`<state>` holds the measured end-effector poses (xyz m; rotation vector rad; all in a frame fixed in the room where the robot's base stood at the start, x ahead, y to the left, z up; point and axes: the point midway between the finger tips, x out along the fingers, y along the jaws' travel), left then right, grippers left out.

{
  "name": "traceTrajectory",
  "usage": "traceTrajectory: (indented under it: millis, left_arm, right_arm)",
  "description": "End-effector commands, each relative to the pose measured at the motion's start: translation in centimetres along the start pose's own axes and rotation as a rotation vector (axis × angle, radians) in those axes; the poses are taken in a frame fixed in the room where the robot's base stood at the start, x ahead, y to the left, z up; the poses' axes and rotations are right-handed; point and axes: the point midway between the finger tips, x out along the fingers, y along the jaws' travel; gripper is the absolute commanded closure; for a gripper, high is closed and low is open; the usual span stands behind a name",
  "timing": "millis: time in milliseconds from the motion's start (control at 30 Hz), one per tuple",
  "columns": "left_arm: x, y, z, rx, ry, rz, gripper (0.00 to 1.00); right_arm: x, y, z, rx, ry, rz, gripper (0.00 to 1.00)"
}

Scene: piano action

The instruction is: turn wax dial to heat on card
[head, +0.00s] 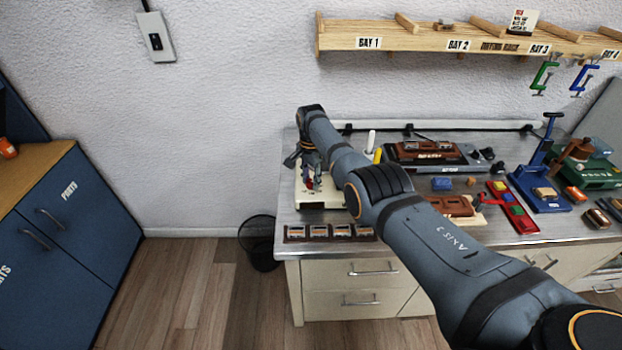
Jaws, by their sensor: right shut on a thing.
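My right gripper (309,181) reaches down over a cream-coloured unit (313,203) at the left end of the steel bench. It is shut on a small part on top of that unit, which I take to be the wax dial; a bit of red shows at the fingertips. The fingers and arm hide most of the dial, so its setting cannot be read. A small printed card (522,22) stands on the wall shelf; its text is too small to read. My left gripper is not in view.
A dark strip with several small blocks (330,233) lies at the bench's front left edge. A white and a yellow stick (377,155) stand behind my arm. A blue press (541,185) and a green machine (596,173) stand at right. A waste bin (259,243) is on the floor.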

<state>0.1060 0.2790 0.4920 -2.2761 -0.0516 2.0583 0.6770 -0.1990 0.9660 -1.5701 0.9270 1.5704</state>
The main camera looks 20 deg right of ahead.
Motion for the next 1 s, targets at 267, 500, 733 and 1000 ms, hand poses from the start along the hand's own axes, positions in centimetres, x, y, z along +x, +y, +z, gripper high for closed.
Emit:
traceTrajectory:
  millis: [267, 500, 733, 1000]
  left_arm:
    - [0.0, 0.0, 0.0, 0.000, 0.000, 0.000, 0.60]
    - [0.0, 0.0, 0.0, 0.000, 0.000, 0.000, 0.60]
    - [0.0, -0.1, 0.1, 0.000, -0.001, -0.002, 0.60]
    - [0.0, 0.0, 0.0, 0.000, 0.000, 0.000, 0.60]
  right_arm:
    - [-0.1, 0.0, -0.1, -0.001, 0.001, -0.001, 0.52]
    - [0.0, 0.0, 0.0, -0.001, 0.001, -0.001, 0.46]
    - [-1.2, -0.1, -0.1, -0.001, 0.002, -0.004, 0.46]
    - [-7.5, -0.1, -0.1, -0.001, 0.003, -0.005, 0.46]
